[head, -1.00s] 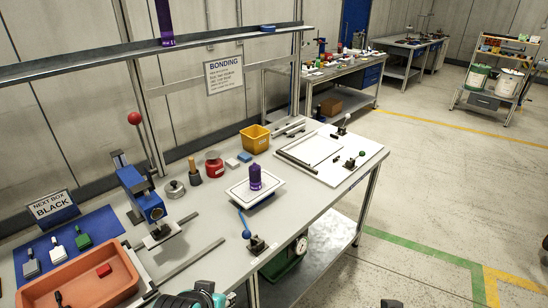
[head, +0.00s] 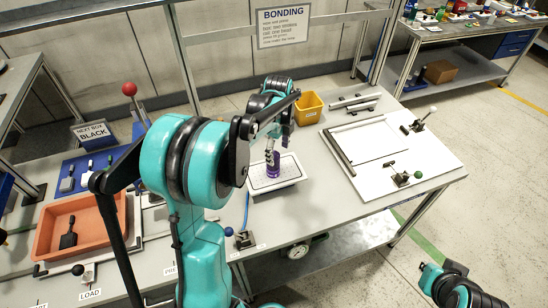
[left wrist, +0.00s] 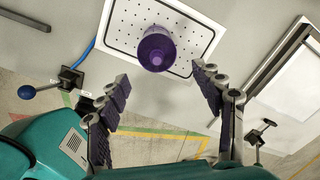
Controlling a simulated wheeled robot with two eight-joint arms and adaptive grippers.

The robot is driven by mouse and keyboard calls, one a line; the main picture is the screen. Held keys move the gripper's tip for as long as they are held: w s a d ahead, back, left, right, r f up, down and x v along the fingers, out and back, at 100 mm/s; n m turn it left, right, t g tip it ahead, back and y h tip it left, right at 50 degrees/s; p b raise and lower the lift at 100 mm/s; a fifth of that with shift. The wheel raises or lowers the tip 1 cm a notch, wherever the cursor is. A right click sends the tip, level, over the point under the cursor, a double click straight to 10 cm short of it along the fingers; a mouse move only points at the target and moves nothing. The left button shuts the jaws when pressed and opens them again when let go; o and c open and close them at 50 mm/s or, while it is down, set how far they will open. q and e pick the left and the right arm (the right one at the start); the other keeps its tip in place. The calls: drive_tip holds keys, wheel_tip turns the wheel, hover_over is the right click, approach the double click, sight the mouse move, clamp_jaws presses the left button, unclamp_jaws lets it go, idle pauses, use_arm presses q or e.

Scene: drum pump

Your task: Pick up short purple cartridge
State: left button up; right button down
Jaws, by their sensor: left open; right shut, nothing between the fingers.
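The short purple cartridge (head: 287,170) stands upright on a white perforated plate (head: 262,187) on the bench. In the left wrist view the cartridge (left wrist: 157,48) shows from above, just beyond the fingertips and roughly in line with the gap between them. My left gripper (head: 272,150) reaches down at the cartridge and partly covers it in the head view. Its two fingers (left wrist: 160,88) are spread wide with nothing between them. My right gripper (head: 455,287) is at the lower right edge of the head view, shut and empty; its fingertips are not clearly visible.
A yellow bin (head: 309,107) stands behind the plate. A white board (head: 440,160) with clamps lies to its right. A blue-handled lever clamp (head: 243,240) is in front. An orange tray (head: 80,222) is at left. Bare bench separates plate and board.

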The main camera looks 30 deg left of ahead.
sight(276, 154)
use_arm(q)
drive_tip(key=shift+w+a+f+m, duration=0.2)
drive_tip(key=shift+a+m, duration=0.2)
drive_tip(key=shift+a, duration=0.05)
drive_tip(key=shift+a+f, duration=0.15)
drive_tip(key=shift+f, duration=0.15)
wheel_tip(276, 154, down, 3)
drive_tip(key=shift+r+b, duration=0.1)
drive_tip(key=shift+b, duration=0.25)
drive_tip(key=f, duration=0.1)
drive_tip(key=f+b, duration=0.1)
drive_tip(key=f, duration=0.2)
drive_tip(key=shift+a+f, duration=0.4)
drive_tip(key=shift+r, duration=0.1)
drive_tip(key=c, duration=1.4)
